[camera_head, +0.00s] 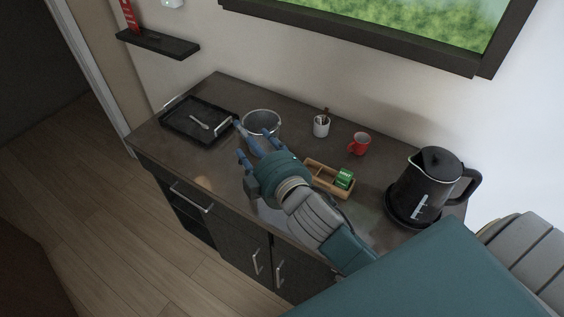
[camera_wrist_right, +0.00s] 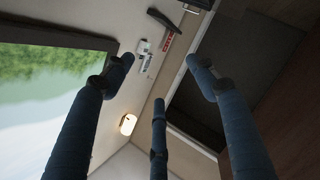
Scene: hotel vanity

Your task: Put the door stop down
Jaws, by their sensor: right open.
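I cannot pick out a door stop in either view. My right gripper (camera_head: 252,141) reaches over the dark vanity counter (camera_head: 290,95) from the lower right, with its blue fingers close to the metal bowl (camera_head: 262,123) in the picture. The right wrist view shows the fingers (camera_wrist_right: 160,75) spread wide with nothing between them. That view looks towards the wall and doorway. The arm and hand hide part of the counter's middle and front. My left gripper is not in view.
A black tray (camera_head: 168,121) with a light utensil is at the counter's left end. A white cup (camera_head: 321,129), red mug (camera_head: 360,144), wooden box (camera_head: 322,178) with green packets and black kettle (camera_head: 425,188) stand right. A wall shelf (camera_head: 160,43) is upper left. Counter's left front looks clear.

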